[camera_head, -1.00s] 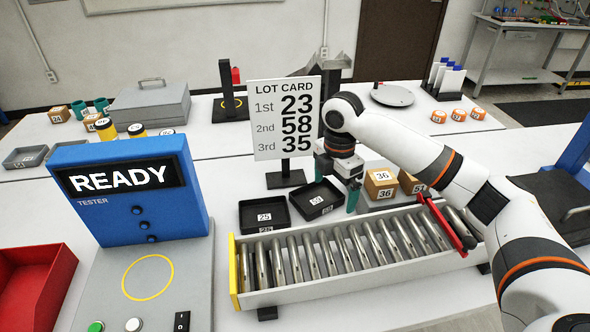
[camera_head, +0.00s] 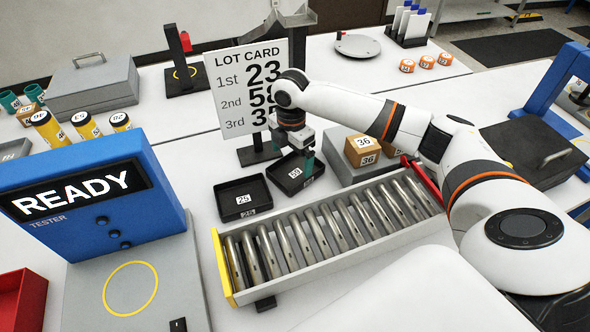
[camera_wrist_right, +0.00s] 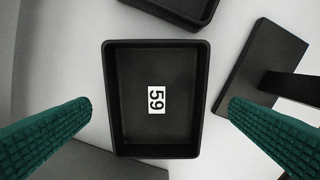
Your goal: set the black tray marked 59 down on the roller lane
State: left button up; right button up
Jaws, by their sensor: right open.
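The black tray marked 59 (camera_head: 300,184) lies on the white table behind the roller lane (camera_head: 325,238), with the lot card's foot behind it. In the right wrist view the tray (camera_wrist_right: 155,128) lies between and below the two green fingers. My right gripper (camera_head: 291,150) is open above the tray, one finger toward each side, with a gap on both sides in the wrist view. The roller lane has metal rollers, a yellow left end and a red bar toward its right end; its visible rollers are bare. My left gripper is out of view.
A black tray marked 25 (camera_head: 243,198) sits just left of tray 59. Boxes marked 36 (camera_head: 362,151) stand on a grey block to the right. The lot card (camera_head: 240,90) stands behind. The blue tester (camera_head: 105,195) is at left.

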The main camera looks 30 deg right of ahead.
aim_at(296, 173)
jog(key=f, duration=0.1)
jog(key=d+f+p, duration=0.1)
jog(key=f, duration=0.1)
jog(key=shift+s+f, duration=0.2)
jog(key=shift+f, duration=0.1)
jog(key=shift+w+f, duration=0.1)
jog(key=shift+f, duration=0.5)
jog(key=c, duration=0.8)
